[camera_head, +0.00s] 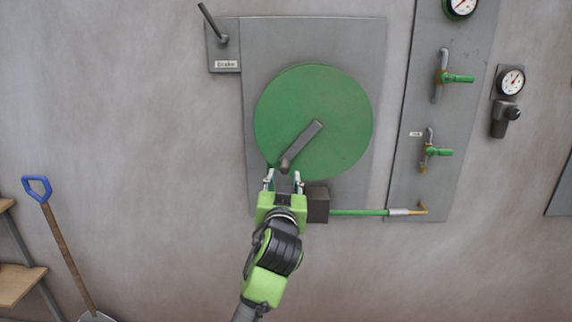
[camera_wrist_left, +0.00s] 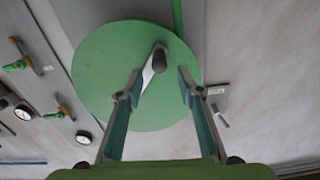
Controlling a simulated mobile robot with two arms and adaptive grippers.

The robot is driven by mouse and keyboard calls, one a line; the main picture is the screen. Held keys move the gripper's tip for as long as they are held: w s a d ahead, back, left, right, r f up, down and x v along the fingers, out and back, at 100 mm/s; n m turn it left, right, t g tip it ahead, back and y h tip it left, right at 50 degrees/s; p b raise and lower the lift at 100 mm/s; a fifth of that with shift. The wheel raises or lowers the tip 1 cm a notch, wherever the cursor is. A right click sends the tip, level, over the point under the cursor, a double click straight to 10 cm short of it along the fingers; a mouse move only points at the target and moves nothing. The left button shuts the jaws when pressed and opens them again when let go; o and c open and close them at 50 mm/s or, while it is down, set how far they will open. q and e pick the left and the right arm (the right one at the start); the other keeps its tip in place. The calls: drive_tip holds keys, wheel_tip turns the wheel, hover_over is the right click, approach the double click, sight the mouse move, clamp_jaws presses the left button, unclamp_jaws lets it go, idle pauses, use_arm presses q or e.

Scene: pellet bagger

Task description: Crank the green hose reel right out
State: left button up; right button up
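The green hose reel (camera_head: 340,95) is a round green disc on a grey wall plate, and it also fills the middle of the left wrist view (camera_wrist_left: 110,75). Its grey crank arm (camera_head: 305,142) slants from the disc's middle down to the left and ends in a dark handle (camera_head: 285,165). My left gripper (camera_head: 283,180) is open just below the handle. In the left wrist view the handle (camera_wrist_left: 159,58) shows between the two spread fingertips, with gaps at both sides. I cannot tell how deep it sits between them. My right gripper is not in view.
A lever (camera_head: 212,22) labelled "Brake" is at the reel's upper left. A dark box (camera_head: 318,204) and a green hose (camera_head: 358,212) with a nozzle lie at the lower right. Green-handled valves (camera_head: 440,152) and gauges (camera_head: 511,82) are further right. A blue-handled shovel (camera_head: 62,235) leans at left.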

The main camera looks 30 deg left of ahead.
sight(284, 171)
use_arm(q)
drive_tip(key=p+x, duration=0.1)
drive_tip(key=x, duration=0.6)
drive_tip(key=shift+w, duration=0.25)
drive_tip(key=shift+c, duration=0.3)
drive_tip(key=shift+a, duration=0.1)
clamp_jaws()
